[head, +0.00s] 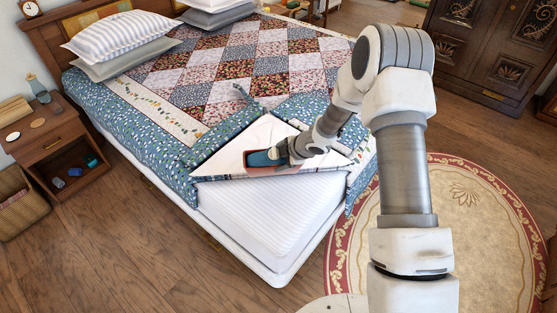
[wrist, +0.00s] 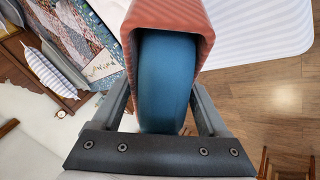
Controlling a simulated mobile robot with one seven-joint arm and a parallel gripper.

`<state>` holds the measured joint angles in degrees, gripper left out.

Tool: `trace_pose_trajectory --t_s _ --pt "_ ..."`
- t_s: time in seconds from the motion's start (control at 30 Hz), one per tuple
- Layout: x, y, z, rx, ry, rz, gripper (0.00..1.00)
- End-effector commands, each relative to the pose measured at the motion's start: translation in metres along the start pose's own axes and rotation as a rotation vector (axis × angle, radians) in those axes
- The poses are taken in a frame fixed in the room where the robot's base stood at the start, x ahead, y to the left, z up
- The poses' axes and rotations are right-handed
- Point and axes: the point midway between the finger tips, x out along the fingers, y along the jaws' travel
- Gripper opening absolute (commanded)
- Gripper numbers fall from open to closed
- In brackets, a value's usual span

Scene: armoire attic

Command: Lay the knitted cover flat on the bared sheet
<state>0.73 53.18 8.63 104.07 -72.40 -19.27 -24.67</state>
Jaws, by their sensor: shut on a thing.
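A reddish ribbed sleeve, taken as the knitted cover (wrist: 202,30), fits around a rounded blue thing (wrist: 165,85) in the wrist view. My gripper (wrist: 163,100) is shut on the cover, with a finger along each side and the blue thing showing between them. In the head view my gripper (head: 284,154) reaches over the bed corner, and the blue thing (head: 262,158) shows there with reddish edges. It is over the quilt's folded-back white underside (head: 232,160); contact there cannot be told. The bared white striped sheet (head: 265,215) covers the near corner; it also shows at upper right in the wrist view (wrist: 255,28).
The patchwork quilt (head: 215,65) covers most of the bed, with pillows (head: 122,38) at the head. A nightstand (head: 50,145) and wicker basket (head: 20,205) stand at left. A round rug (head: 480,215) and armoire (head: 485,45) are at right. The bared corner is clear.

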Motion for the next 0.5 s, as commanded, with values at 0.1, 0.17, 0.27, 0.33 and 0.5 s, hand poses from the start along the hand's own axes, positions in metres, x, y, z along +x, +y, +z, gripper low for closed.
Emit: trace_pose_trajectory --t_s 0.1,0.17,0.27,0.33,0.5 --pt "0.0035 0.0005 0.0 -0.007 0.004 0.016 0.0" --pt "0.0041 -0.0006 0.0003 -0.009 0.004 0.021 0.0" --pt "0.0052 -0.0025 0.0008 -0.012 0.005 0.027 0.0" --pt "0.006 -0.0036 0.0012 -0.014 0.005 0.032 0.0" --pt "0.008 -0.0073 0.0021 -0.019 0.004 0.043 0.0"
